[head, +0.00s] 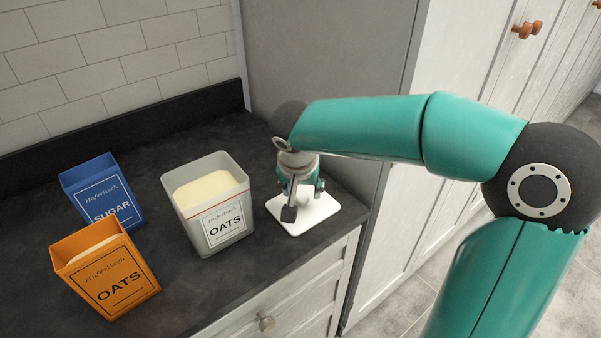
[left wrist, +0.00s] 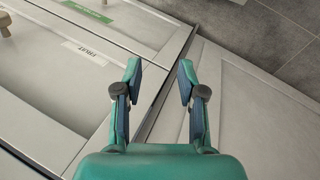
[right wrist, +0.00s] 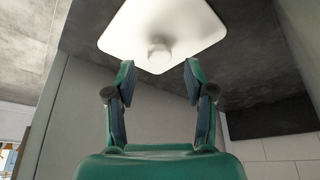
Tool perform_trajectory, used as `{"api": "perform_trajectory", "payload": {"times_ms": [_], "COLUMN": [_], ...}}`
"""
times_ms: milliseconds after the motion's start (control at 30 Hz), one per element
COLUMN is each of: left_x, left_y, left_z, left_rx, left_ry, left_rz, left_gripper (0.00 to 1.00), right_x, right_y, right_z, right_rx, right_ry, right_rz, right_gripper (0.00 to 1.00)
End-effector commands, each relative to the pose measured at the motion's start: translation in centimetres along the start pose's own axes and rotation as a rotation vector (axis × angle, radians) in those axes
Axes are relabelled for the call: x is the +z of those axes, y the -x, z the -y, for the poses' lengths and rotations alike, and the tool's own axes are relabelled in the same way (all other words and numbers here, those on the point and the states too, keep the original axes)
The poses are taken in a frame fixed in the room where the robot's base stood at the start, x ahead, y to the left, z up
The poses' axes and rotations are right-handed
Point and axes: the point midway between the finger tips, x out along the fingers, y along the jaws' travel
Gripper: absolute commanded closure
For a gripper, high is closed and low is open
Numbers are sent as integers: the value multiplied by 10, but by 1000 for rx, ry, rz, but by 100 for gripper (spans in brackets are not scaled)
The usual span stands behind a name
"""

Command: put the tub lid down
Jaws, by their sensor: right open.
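The white tub lid (head: 318,212) lies flat on the dark counter, to the right of the tall grey OATS tub. In the right wrist view the lid (right wrist: 185,25) shows its round knob (right wrist: 159,58). My right gripper (head: 303,203) is over the lid, pointing down. In the right wrist view its fingers (right wrist: 158,68) are spread, with the knob just beyond the gap between the tips. The grey OATS tub (head: 236,232) is uncovered, with pale contents showing. My left gripper (left wrist: 159,68) is open and empty, and it is outside the head view.
An orange OATS tub (head: 115,275) and a blue SUGAR tub (head: 112,205) stand uncovered at the left of the counter (head: 180,285). A tall cabinet side (head: 330,60) rises behind the lid. The counter's front edge is close to the lid. Labelled light panels (left wrist: 60,70) lie below my left gripper.

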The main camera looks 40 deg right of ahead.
Motion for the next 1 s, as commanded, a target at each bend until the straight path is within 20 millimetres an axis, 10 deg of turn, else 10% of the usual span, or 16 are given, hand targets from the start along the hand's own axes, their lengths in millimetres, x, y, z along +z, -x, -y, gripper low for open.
{"api": "perform_trajectory", "payload": {"times_ms": [400, 1000], "left_x": [0, 0], "left_y": [3, 3], "left_z": [-1, -1], "left_rx": [0, 0], "left_ry": [0, 0], "left_rz": [0, 0], "left_gripper": [60, 60], "right_x": [0, 0], "right_y": [71, 76], "right_z": [1, 1], "right_rx": [-3, -1], "right_ry": [2, 2], "right_rz": [-2, 0], "right_gripper": [46, 46]}}
